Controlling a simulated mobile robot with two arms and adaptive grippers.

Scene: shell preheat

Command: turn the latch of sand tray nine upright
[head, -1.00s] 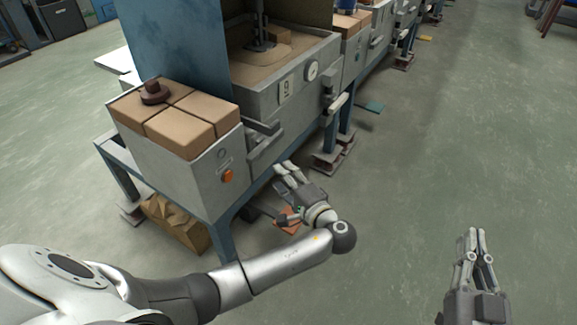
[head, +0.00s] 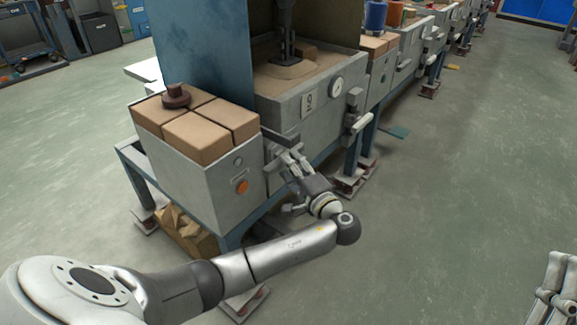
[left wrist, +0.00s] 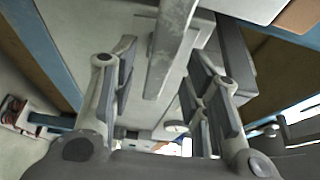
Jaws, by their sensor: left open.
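The sand tray (head: 300,117), a grey metal box of sand with a dial and a number plate (head: 310,101) that seems to read 9, stands at the middle of the head view. A grey latch (head: 277,146) is at its left front corner, its bar sticking out rather than upright. My left gripper (head: 293,163) is at this latch, open, and partly hides it. In the left wrist view a grey bar (left wrist: 172,45) runs between the spread fingers, apart from both. My right gripper (head: 556,285) is at the lower right edge, partly cut off and away from the tray.
A grey box (head: 207,190) topped with tan bricks (head: 192,130) stands left of the left gripper. A blue panel (head: 205,50) rises behind it. Another latch (head: 356,122) sits on the tray's right side.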

